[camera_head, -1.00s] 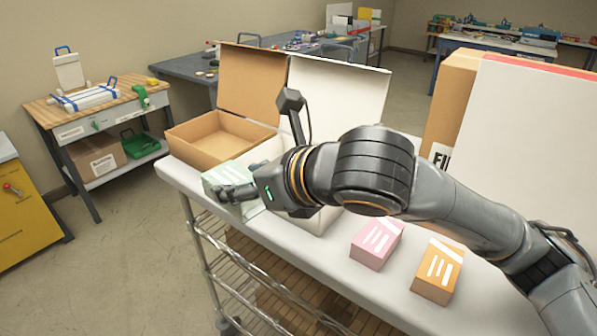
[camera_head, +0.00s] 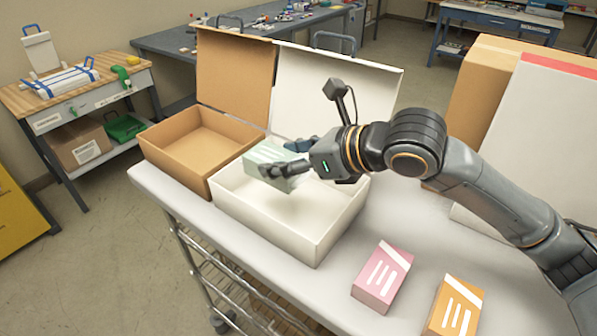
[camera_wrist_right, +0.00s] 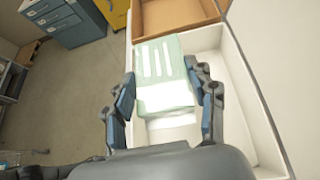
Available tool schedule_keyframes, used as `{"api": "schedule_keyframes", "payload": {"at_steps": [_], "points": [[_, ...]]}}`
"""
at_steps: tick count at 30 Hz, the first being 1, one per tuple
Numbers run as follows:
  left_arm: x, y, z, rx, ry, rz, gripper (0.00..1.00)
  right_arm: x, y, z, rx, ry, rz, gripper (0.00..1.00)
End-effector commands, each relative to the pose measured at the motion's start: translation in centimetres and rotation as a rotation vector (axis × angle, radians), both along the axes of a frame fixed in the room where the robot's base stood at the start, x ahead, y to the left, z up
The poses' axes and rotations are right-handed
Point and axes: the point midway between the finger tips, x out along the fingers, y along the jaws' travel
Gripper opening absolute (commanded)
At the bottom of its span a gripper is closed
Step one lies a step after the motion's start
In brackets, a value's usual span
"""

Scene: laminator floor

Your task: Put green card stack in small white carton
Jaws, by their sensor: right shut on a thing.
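My right gripper (camera_head: 290,158) is shut on the green card stack (camera_head: 268,176), a pale green block with white stripes. It holds the stack above the open small white carton (camera_head: 313,241), over its left part. In the right wrist view the stack (camera_wrist_right: 163,70) sits between the two fingers of the gripper (camera_wrist_right: 167,100), with the white carton's wall (camera_wrist_right: 252,90) to the right. The stack and gripper hide part of the carton's inside. My left gripper is not in view.
An open brown carton (camera_head: 178,165) stands left of the white one, its lid up behind. A pink card stack (camera_head: 378,278) and an orange one (camera_head: 455,308) stand on the table's right front. A large box and white panel (camera_head: 540,150) stand at the right.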

Motion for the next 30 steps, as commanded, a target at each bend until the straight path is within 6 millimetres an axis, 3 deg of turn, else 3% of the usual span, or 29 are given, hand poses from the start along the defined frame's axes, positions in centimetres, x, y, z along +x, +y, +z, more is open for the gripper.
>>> {"api": "schedule_keyframes", "payload": {"at_steps": [6, 8, 18, 30], "points": [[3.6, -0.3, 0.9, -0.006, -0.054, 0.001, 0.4, 1.3, -1.5, -2.1, 0.002, -0.002, -0.001, 0.19], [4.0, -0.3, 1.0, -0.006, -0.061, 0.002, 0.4, 1.5, -1.7, -2.4, 0.003, -0.003, -0.001, 0.19], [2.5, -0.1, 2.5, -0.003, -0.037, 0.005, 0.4, 1.9, -2.2, -6.0, 0.003, -0.001, 0.0, 0.19], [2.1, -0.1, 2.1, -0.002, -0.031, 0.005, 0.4, 1.9, -2.2, -6.7, 0.002, -0.004, 0.0, 0.19]]}}
